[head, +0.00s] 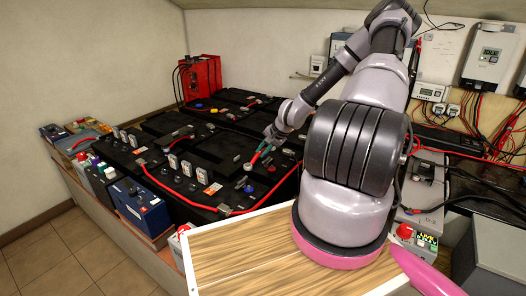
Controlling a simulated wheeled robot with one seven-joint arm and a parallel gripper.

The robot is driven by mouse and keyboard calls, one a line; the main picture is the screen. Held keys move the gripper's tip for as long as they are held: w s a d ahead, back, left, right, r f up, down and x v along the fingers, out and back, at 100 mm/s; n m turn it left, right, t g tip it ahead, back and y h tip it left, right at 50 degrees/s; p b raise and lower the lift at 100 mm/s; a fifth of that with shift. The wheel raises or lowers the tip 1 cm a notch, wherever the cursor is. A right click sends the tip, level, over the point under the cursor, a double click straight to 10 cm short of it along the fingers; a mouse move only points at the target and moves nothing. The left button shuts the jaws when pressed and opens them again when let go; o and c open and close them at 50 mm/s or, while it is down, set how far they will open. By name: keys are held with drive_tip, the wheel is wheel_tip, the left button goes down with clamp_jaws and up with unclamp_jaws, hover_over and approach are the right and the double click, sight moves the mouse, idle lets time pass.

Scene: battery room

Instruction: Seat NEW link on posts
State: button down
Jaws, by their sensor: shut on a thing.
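My gripper (264,152) reaches from the right over the black batteries (212,152) in the head view. It is shut on a small, slim piece with red and grey parts (256,158), which looks like the link; it is too small to read any mark on it. The piece is close above the battery tops. I cannot tell whether it touches a post. The gripper's fingers partly hide the battery top there.
A red cable (225,208) runs along the front battery edge. A blue box (140,205) stands at the left and a red unit (202,78) at the back. Wall devices (490,55) and cables crowd the right.

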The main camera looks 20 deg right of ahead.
wheel_tip(320, 180, down, 8)
idle(0.8)
drive_tip(key=shift+f, duration=1.15)
idle(2.6)
drive_tip(key=shift+c, duration=1.8)
unclamp_jaws()
wheel_tip(320, 180, up, 8)
idle(0.3)
